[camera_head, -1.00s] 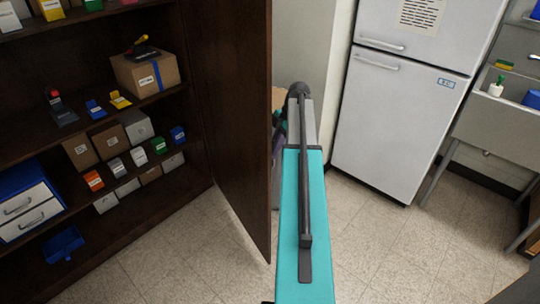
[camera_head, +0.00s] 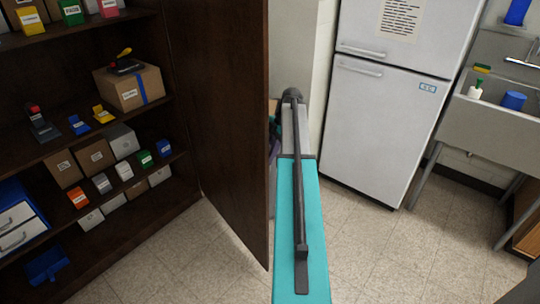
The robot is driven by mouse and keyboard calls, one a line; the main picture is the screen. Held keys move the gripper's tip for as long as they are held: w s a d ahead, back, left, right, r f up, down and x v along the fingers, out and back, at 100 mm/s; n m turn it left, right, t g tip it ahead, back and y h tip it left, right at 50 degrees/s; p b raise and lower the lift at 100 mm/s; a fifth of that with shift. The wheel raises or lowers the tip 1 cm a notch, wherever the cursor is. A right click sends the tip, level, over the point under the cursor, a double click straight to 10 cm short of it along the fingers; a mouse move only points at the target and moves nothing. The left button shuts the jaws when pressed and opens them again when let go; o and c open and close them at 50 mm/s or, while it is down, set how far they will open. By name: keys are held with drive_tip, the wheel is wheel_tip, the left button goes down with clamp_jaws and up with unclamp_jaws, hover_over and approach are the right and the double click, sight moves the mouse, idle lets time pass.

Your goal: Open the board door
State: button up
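The board door (camera_head: 222,120) is a tall dark brown panel on the right side of the dark shelf cabinet. It stands open, swung out toward me, with the shelves uncovered to its left. No handle shows on the face I see. My arm, a teal link with a dark rod along it, reaches away from me just right of the door's free edge. My gripper is not visible; the far end of the arm hides what lies beyond it. I cannot tell whether anything touches the door.
The cabinet shelves hold cartons (camera_head: 128,88), small labelled bins and a white-and-blue drawer unit (camera_head: 18,222). A white fridge (camera_head: 385,125) stands right of my arm, and a grey sink (camera_head: 485,125) farther right. Tiled floor (camera_head: 385,255) is clear in front of the fridge.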

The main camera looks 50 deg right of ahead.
drive_tip(key=shift+d+r, duration=0.1)
drive_tip(key=shift+s+d+r, duration=0.15)
drive_tip(key=shift+d+r, duration=0.1)
drive_tip(key=shift+r, duration=0.3)
drive_tip(key=b+v, duration=0.2)
drive_tip(key=v, duration=1)
drive_tip(key=shift+r, duration=0.2)
